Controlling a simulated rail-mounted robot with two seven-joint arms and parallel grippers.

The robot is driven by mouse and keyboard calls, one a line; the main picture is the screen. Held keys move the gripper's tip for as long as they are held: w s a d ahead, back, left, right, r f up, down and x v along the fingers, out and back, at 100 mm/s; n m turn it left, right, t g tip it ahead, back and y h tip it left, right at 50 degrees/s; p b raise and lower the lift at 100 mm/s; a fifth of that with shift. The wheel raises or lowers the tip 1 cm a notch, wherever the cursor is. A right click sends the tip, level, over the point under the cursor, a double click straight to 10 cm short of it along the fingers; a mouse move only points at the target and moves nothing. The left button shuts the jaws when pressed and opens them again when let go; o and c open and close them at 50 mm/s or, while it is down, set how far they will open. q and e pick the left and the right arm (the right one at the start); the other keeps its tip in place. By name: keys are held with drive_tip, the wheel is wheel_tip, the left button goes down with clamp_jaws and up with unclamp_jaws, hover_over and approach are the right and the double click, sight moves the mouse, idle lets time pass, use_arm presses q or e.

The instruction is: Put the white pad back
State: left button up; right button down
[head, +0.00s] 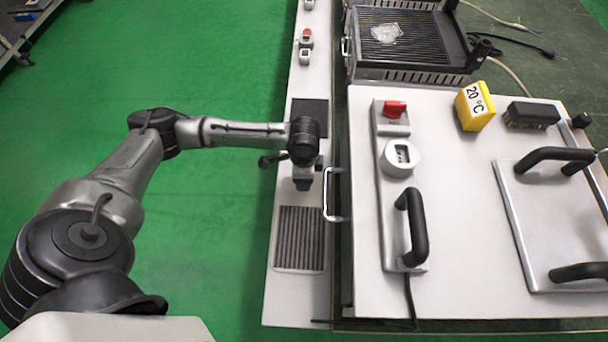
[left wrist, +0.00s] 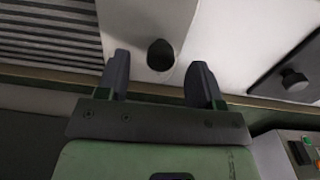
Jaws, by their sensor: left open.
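No loose pad that I can surely call the white pad shows. A small whitish, translucent patch (head: 386,33) lies on the black ribbed grill (head: 400,48) at the top of the head view. My left gripper (head: 303,186) points down over the narrow white counter strip (head: 296,312), between a dark square plate (head: 312,106) and a grey slatted vent (head: 299,240). In the left wrist view its two dark fingers (left wrist: 160,82) are apart and empty. A dark oval knob or hole (left wrist: 160,55) on a white surface shows between and beyond them. My right gripper is not in view.
Right of my gripper stands a white bench (head: 450,250) with a metal side handle (head: 333,194). On it are a black-handled unit (head: 411,228), a yellow "20 °C" block (head: 475,106), a black brush (head: 531,115) and a two-handled plate (head: 553,215). Green floor (head: 200,260) lies left.

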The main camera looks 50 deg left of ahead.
use_arm(q)
wheel_tip(320, 180, up, 12)
drive_tip(key=p, duration=0.5)
drive_tip(key=shift+w+a, duration=0.15)
